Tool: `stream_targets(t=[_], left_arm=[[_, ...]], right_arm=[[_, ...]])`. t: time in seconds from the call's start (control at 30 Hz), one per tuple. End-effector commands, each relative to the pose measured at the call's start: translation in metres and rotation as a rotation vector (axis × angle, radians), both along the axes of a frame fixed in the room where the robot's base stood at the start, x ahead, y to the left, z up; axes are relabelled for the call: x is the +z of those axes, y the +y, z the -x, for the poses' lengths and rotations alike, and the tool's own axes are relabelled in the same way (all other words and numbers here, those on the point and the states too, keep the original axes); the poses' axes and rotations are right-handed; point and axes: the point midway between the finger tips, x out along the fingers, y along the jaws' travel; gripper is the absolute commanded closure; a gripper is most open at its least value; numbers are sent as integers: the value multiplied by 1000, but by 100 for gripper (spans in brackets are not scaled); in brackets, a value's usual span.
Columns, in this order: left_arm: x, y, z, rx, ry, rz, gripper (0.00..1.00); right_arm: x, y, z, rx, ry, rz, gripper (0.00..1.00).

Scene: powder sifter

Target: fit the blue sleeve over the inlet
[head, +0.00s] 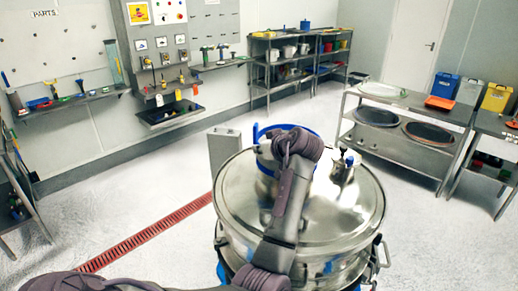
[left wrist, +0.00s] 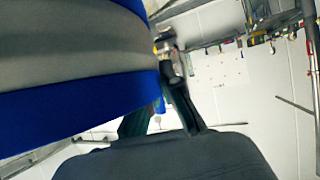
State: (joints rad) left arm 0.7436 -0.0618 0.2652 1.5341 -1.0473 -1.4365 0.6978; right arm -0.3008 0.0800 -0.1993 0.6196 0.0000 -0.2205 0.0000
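The steel sifter (head: 335,215) stands front centre in the head view, with a wide domed lid. A pale cylinder with a blue rim, the blue sleeve (head: 262,133), shows at the back left of the lid, partly behind my left wrist. In the left wrist view, the sleeve (left wrist: 75,65) fills the upper left as a grey band between blue bands. My left gripper (left wrist: 168,72) is at its edge, its fingers closing together there; the exact contact is partly hidden. The inlet under the sleeve is hidden, so I cannot tell how they sit. My right gripper is not visible.
A grey box (head: 225,146) stands behind the sifter. A steel bench (head: 405,98) is at the right, and tool shelves (head: 170,112) line the left wall. Open floor surrounds the sifter.

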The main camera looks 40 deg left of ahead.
Motion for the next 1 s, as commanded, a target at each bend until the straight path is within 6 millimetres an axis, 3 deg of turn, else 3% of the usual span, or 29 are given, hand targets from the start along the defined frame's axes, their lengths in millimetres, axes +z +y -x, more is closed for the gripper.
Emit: stream_targets(t=[1.0], left_arm=[[-7,-7,-4,-19,-10,9,100]], right_arm=[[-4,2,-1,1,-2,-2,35]])
